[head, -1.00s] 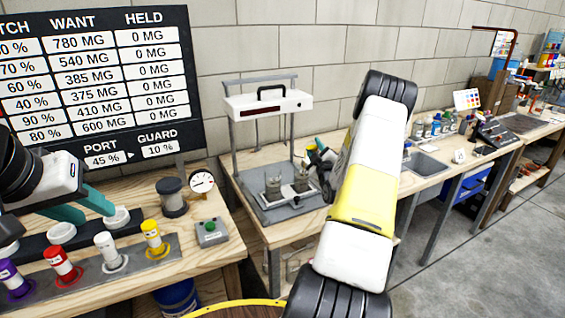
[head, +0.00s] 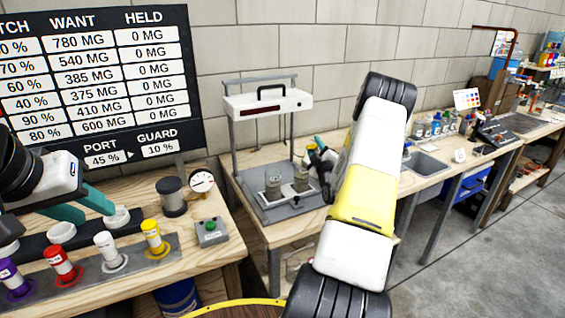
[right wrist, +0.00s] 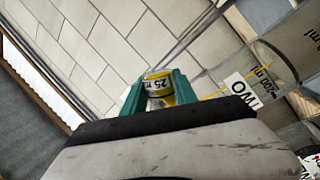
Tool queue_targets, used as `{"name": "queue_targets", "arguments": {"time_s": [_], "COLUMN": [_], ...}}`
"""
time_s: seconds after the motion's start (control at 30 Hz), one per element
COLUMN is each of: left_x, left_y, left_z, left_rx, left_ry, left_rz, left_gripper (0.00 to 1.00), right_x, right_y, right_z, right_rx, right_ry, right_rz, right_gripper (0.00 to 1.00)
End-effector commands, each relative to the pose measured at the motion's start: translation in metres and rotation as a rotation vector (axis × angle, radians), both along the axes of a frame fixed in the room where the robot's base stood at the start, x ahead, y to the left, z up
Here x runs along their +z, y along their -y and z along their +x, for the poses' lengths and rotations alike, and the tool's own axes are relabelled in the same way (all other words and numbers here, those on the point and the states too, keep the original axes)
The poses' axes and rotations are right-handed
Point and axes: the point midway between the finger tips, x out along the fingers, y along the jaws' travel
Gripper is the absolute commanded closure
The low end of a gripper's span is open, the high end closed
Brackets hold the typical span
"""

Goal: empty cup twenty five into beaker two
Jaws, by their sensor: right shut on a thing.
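My right gripper (right wrist: 160,92) is shut on a small cup with a yellow band marked 25 (right wrist: 158,82), in the right wrist view. A large clear beaker (right wrist: 292,42) with a TWO label and a 200 ml mark is to the right of the cup, apart from it in the picture. In the head view two small beakers (head: 273,188) (head: 301,181) stand on the grey stand; their labels cannot be read. My right gripper (head: 318,160) is just right of them, partly hidden by my arm. My left gripper (head: 82,208) is open and empty over the left bench.
A grey frame with a white head (head: 268,103) rises behind the beakers. The left bench holds several coloured cups (head: 152,238), a gauge (head: 201,182) and a green-button box (head: 211,232).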

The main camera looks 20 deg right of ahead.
Motion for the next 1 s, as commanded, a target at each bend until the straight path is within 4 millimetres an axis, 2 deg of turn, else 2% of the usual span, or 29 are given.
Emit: {"name": "queue_targets", "arguments": {"time_s": [1.0], "left_x": [0.0000], "left_y": [0.0000], "left_z": [0.0000], "left_rx": [0.000], "left_ry": [0.000], "left_rz": [0.000], "left_gripper": [0.64], "right_x": [0.0021], "right_y": [-0.0001], "right_z": [-0.0003], "right_rx": [-0.004], "right_ry": [0.020], "right_rz": [-0.080], "right_gripper": [1.00]}}
